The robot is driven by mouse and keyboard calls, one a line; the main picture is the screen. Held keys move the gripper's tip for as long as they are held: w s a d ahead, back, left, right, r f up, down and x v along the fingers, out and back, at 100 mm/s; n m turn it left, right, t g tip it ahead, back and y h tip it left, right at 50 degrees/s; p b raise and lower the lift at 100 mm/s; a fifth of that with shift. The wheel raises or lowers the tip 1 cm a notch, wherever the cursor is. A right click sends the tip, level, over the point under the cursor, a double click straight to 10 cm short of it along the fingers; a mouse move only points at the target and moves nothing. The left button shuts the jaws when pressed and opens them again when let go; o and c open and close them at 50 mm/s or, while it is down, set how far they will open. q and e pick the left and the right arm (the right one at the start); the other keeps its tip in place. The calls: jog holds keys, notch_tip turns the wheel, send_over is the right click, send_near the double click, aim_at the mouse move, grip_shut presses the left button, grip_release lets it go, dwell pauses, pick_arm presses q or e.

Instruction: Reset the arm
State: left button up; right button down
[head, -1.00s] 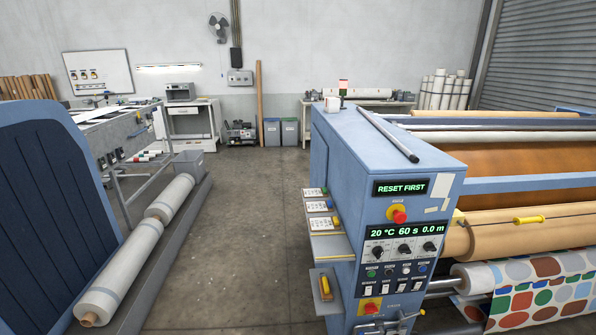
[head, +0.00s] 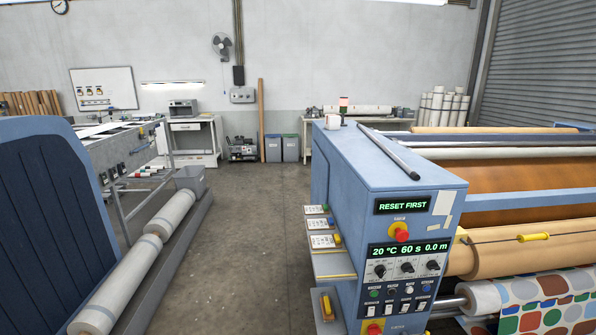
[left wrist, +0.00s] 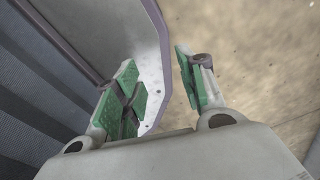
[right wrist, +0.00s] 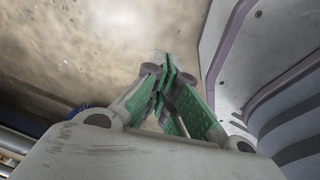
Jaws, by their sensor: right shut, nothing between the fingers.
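The blue calender press (head: 345,165) stands at the right of the head view. Its upper display (head: 402,204) reads RESET FIRST. A lower display (head: 410,249) reads 20 °C, 60 s, 0.0 m. A red mushroom button (head: 401,237) sits between them; another red button (head: 373,329) is cut by the bottom edge. Knobs and small buttons (head: 391,292) fill the panel. My left gripper (left wrist: 158,82) is open and empty above the floor in the left wrist view. My right gripper (right wrist: 167,77) is shut and empty in the right wrist view. Neither gripper shows in the head view.
Patterned fabric (head: 555,305) and a brown roll (head: 560,245) are on the press at right. White rolls (head: 125,285) lie along a rail (head: 180,240) at left, beside a dark-blue ribbed panel (head: 35,220). The concrete floor (head: 245,240) between is clear.

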jog(key=s+a+f+g, duration=0.1)
jog(key=s+a, duration=0.6)
jog(key=shift+a+y, duration=0.2)
jog(key=shift+y, duration=0.2)
